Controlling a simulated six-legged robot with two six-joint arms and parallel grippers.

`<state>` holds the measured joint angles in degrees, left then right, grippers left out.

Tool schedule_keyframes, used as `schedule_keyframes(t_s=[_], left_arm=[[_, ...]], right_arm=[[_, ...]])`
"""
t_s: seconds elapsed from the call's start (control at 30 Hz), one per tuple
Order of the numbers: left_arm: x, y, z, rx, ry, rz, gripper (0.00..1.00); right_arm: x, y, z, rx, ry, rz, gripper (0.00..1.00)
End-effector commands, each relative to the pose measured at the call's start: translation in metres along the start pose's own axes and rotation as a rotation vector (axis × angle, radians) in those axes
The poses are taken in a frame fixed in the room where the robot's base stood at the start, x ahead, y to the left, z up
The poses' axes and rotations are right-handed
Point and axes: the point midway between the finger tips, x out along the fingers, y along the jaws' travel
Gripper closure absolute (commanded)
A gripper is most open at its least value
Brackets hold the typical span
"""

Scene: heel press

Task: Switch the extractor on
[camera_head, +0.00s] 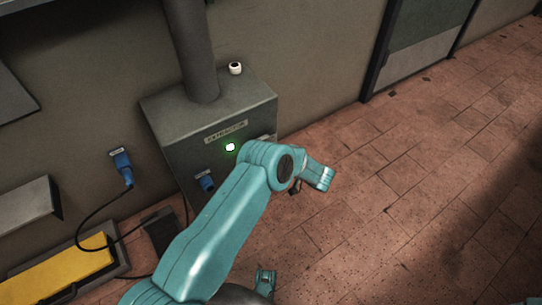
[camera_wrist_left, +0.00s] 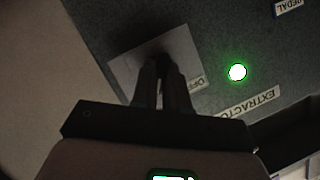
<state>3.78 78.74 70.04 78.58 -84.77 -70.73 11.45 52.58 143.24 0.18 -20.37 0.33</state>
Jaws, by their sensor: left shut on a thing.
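The extractor (camera_head: 225,112) is a grey box on the wall with a pipe rising from its top. Its front has an EXTRACTOR label (camera_head: 226,131) and a green lamp (camera_head: 230,147), which is lit. The lamp also glows in the left wrist view (camera_wrist_left: 237,72). There, my left gripper (camera_wrist_left: 163,68) is shut on a small dark switch part in front of a pale plate (camera_wrist_left: 130,62). The fingers hide most of that part, so its position cannot be told. A label (camera_wrist_left: 197,82) beside it is partly covered.
A yellow pedal (camera_head: 65,268) lies on the floor at lower left. The tiled floor at right is clear up to a door (camera_head: 425,35).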

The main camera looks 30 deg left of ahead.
Motion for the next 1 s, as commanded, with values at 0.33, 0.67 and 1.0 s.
schedule_keyframes(t_s=[0.33, 0.67, 1.0], left_arm=[[0.0038, -0.0022, -0.0052, 0.010, 0.006, -0.013, 1.00], [0.0038, -0.0022, -0.0049, 0.009, 0.004, -0.013, 0.61], [-0.0016, -0.0008, -0.0027, 0.014, 0.003, -0.008, 0.61]], right_arm=[[0.0006, 0.0005, -0.0005, 0.001, 0.001, 0.000, 0.58], [0.0006, 0.0005, -0.0004, 0.001, 0.001, 0.000, 0.58], [-0.0007, -0.0001, -0.0002, 0.000, 0.001, 0.000, 0.58]])
